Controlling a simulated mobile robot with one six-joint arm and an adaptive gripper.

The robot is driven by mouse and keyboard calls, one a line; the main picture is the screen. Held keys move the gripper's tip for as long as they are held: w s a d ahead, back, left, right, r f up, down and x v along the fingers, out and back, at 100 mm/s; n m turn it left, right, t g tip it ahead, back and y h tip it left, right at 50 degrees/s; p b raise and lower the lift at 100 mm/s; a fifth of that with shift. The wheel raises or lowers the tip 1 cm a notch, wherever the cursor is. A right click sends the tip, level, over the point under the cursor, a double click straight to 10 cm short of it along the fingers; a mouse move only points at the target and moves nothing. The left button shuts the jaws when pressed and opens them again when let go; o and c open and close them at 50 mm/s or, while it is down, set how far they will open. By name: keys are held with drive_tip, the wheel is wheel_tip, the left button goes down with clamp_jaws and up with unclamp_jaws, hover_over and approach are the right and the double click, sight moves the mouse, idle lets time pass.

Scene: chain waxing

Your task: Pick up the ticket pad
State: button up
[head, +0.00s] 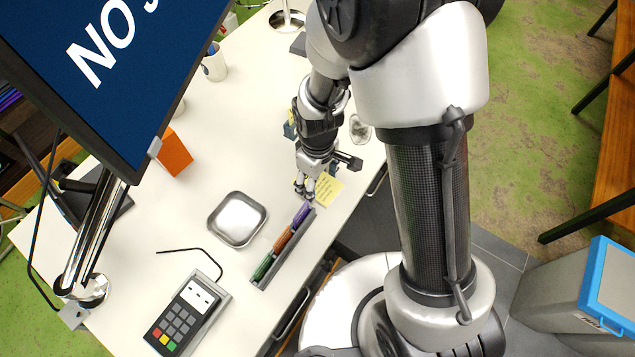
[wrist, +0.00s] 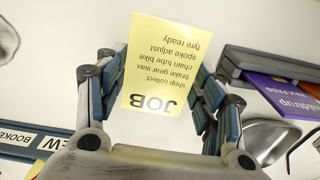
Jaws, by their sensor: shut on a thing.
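The ticket pad, a yellow sheet headed JOB with lines of dark print, shows in the wrist view (wrist: 163,58) between the two blue-padded fingers. It also shows in the head view (head: 329,188) at the front edge of the white table. My gripper (head: 306,188) is low over the table at the pad's left side. In the wrist view my gripper (wrist: 162,88) is shut on the pad, with a finger at each side edge. I cannot tell whether the pad is clear of the tabletop.
A dark rack (head: 262,279) with purple, orange and green packets stands close to the pad. A square metal tray (head: 212,226) and a card terminal (head: 187,315) lie left of it. An orange box (head: 173,153) and a large screen (head: 110,60) stand farther left. The table (head: 205,185) is bare between them.

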drive_tip(key=c, duration=0.3)
